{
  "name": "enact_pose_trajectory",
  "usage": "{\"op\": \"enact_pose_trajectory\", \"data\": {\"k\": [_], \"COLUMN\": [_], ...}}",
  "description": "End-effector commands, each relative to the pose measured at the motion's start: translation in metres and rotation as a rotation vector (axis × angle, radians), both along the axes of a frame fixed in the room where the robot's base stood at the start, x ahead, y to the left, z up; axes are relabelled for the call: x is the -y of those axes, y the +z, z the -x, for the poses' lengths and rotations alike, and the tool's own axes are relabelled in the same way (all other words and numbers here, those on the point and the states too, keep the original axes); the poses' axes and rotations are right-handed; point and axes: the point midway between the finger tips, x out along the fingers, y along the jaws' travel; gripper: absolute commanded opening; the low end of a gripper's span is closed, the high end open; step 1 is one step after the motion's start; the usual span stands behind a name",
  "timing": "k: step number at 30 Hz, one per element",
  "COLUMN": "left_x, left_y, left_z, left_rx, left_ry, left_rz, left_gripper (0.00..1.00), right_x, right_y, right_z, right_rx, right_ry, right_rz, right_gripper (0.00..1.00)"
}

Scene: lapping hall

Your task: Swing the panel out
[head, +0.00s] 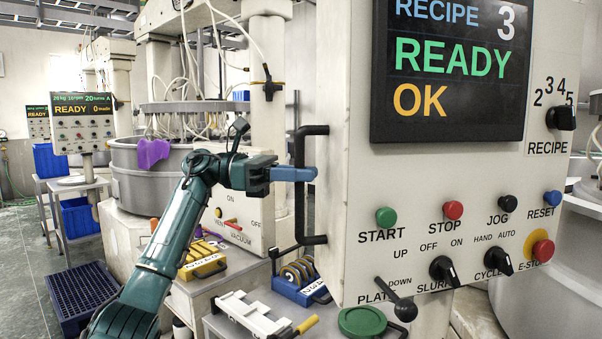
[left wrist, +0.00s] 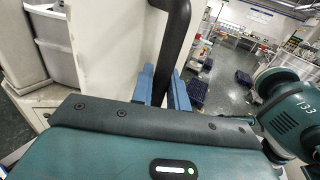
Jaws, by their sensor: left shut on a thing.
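The control panel (head: 350,240) is a large cream box on the right of the head view, with a dark screen (head: 450,70) reading READY and OK. A black bar handle (head: 299,215) stands upright on its left edge. My left gripper (head: 305,174) reaches in from the left, its blue fingers shut on the handle at about mid-height. In the left wrist view the blue fingers (left wrist: 164,88) lie on either side of the black handle (left wrist: 178,40), beside the cream panel side (left wrist: 115,45). My right gripper is in neither view.
Below the handle are a blue rack of discs (head: 300,280), a white tray (head: 250,312) and a yellow block (head: 203,262). A lever with a black ball (head: 404,309) sticks out under the panel. A grey lapping tub (head: 135,185) stands behind my arm. Floor shows at far left.

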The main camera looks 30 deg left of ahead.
Motion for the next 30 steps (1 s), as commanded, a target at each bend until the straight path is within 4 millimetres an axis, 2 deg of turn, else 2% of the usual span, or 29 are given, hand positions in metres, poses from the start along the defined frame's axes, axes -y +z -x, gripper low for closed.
{"op": "enact_pose_trajectory", "data": {"k": [17, 18, 24, 30], "left_x": [-0.0020, -0.0020, -0.0011, 0.0001], "left_y": [0.0015, 0.0015, 0.0006, -0.0005], "left_z": [-0.0020, -0.0021, -0.0017, -0.0013], "left_rx": [0.002, 0.002, 0.001, -0.001], "left_ry": [0.013, 0.013, 0.009, 0.004], "left_rz": [0.001, 0.001, 0.000, -0.002], "left_gripper": [0.00, 0.17, 0.33, 0.35], "right_x": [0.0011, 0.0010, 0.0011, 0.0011], "right_y": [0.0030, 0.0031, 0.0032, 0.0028], "right_z": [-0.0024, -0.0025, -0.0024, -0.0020], "right_rx": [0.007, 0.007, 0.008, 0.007], "right_ry": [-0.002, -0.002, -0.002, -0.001], "right_rz": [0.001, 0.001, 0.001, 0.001], "right_gripper": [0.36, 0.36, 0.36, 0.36]}}
